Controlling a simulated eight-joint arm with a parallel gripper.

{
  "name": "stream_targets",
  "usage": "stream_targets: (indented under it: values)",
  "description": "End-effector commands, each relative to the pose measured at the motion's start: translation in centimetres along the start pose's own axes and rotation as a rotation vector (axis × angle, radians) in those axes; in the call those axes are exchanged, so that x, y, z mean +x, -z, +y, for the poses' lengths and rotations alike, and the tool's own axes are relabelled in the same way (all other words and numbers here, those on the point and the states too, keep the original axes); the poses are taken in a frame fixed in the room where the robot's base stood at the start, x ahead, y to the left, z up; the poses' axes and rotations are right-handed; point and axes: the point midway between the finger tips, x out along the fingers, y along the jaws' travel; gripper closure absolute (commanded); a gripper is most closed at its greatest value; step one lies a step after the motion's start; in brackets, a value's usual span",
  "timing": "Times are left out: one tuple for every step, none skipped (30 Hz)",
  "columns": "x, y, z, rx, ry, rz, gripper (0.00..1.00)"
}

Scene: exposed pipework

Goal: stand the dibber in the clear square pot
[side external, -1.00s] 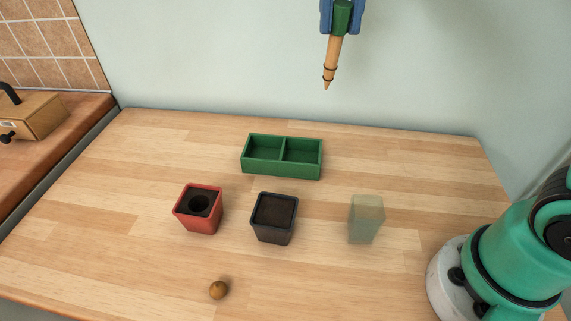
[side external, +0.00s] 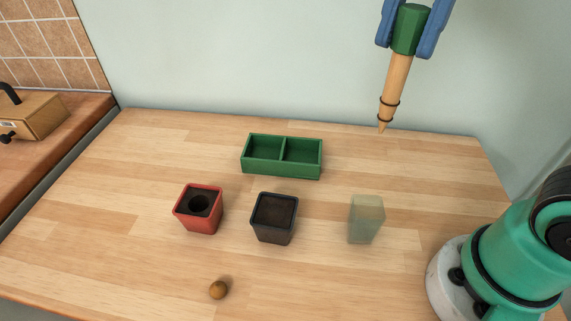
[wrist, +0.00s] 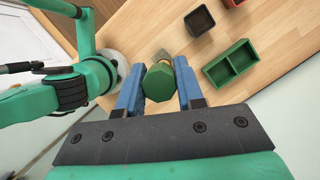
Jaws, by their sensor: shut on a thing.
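The dibber (side external: 396,82) has a green grip, a wooden shaft with dark rings and a pointed tip. My gripper (side external: 408,38) is shut on its green grip and holds it in the air, tip down and slightly tilted. In the wrist view the green end of the dibber (wrist: 159,82) sits between the blue fingers. The clear square pot (side external: 366,218) stands upright on the table, below and a little left of the dibber tip in the side view. In the wrist view the pot is mostly hidden behind the dibber.
A black pot filled with soil (side external: 274,218) and a red pot with a hole in its soil (side external: 198,208) stand left of the clear pot. A green two-compartment tray (side external: 282,156) lies behind them. A small brown ball (side external: 218,290) lies in front.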

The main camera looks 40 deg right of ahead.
Motion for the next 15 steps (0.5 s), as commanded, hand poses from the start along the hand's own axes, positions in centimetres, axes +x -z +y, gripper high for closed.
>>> stream_targets:
  values:
    - [1.3,0.5,0.0,0.000,0.000,0.000,1.00]
    - [2.0,0.8,0.0,0.000,0.000,0.000,1.00]
    - [3.0,1.1,0.0,0.000,0.000,0.000,1.00]
    - [3.7,1.4,0.0,-0.001,0.000,0.000,1.00]
    - [4.3,1.6,0.0,-0.001,0.000,0.000,1.00]
    - [5.1,1.9,0.0,-0.001,0.000,0.000,1.00]
    - [5.7,2.1,0.0,-0.001,0.000,0.000,1.00]
    - [6.1,2.3,0.0,-0.001,0.000,0.000,1.00]
    - [6.6,2.5,0.0,-0.001,0.000,0.000,1.00]
    - [6.9,2.6,0.0,-0.001,0.000,0.000,1.00]
    - [7.1,2.7,0.0,-0.001,0.000,0.000,1.00]
    - [7.4,2.8,0.0,-0.001,0.000,0.000,1.00]
    - [7.5,2.9,0.0,-0.001,0.000,0.000,1.00]
    - [7.7,2.9,0.0,-0.001,0.000,0.000,1.00]
    - [8.0,3.0,0.0,-0.001,0.000,0.000,1.00]
